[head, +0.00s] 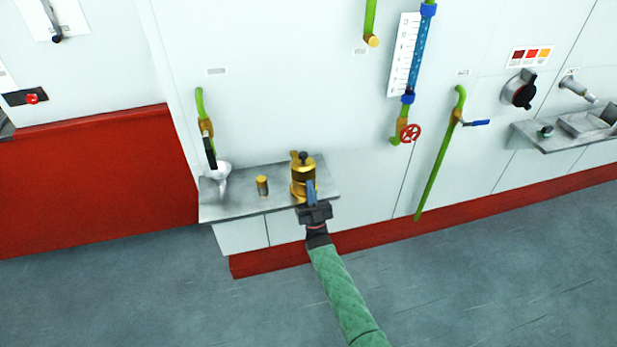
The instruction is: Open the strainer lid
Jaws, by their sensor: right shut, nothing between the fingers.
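The strainer (298,178) is a brass-coloured pot with a dark knob on top, standing on a grey metal shelf (235,208) at the wall. Its lid (304,160) appears to lie flat on top, under the knob. My right gripper (311,187) is shut and empty, its blue-grey fingers in front of the strainer's near side. They overlap the pot in the picture; I cannot tell whether they touch it. The green sleeve of my right arm comes up from below. My left gripper is not in view.
A small brass-topped cylinder (262,186) and a white funnel-like vessel (217,180) stand on the shelf left of the strainer. A green pipe (202,108) with a black-handled valve hangs above the vessel. A red hand wheel (411,133) is on the wall to the right. The floor in front is clear.

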